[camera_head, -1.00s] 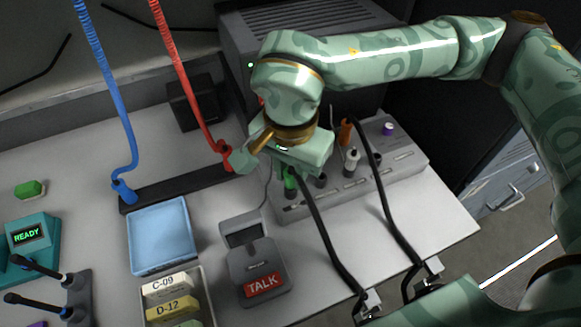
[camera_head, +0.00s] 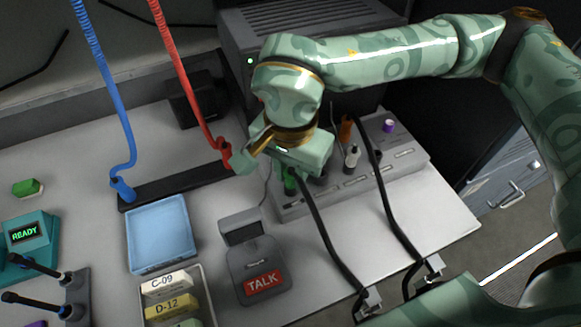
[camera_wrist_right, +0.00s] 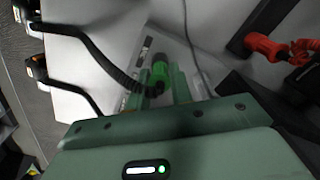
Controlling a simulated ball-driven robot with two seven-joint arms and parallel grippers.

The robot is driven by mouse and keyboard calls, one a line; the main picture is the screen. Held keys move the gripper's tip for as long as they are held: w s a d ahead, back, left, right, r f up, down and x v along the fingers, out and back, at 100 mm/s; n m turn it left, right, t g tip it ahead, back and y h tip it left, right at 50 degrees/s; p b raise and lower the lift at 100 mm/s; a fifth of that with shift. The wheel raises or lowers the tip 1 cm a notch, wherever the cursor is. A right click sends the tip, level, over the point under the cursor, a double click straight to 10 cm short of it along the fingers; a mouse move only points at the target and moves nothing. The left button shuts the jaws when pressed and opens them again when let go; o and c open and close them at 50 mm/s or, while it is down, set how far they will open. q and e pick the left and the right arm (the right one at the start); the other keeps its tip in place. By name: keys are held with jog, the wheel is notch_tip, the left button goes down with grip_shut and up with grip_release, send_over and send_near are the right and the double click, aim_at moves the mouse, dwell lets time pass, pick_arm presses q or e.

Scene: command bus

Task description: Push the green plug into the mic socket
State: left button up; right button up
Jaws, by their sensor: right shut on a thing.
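My right gripper (camera_head: 288,168) is shut on the green plug (camera_head: 289,184), above the front left of the grey socket box (camera_head: 347,187). In the right wrist view, the green plug (camera_wrist_right: 160,71) stands between the two fingers (camera_wrist_right: 159,90). A black cable runs from it. The gripper covers much of the plug and the socket area below it. I cannot tell whether the plug's tip is in a socket, and I cannot read which socket is the mic one. My left gripper is not in view.
An orange plug (camera_head: 346,129), a black-and-white plug (camera_head: 352,157) and a purple piece (camera_head: 389,126) stand on the box. A red plug (camera_head: 226,155) on a coiled cord is left of my gripper. The TALK unit (camera_head: 256,262) stands in front.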

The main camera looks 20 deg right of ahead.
jog(key=shift+f, duration=0.1)
jog(key=o, duration=0.9)
jog(key=shift+r+p, duration=2.6)
jog(key=shift+r, duration=1.45)
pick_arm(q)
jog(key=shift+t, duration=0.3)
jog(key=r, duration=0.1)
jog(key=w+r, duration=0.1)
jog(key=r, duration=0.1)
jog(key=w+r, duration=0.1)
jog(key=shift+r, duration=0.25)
pick_arm(e)
jog(key=shift+s+f, duration=0.1)
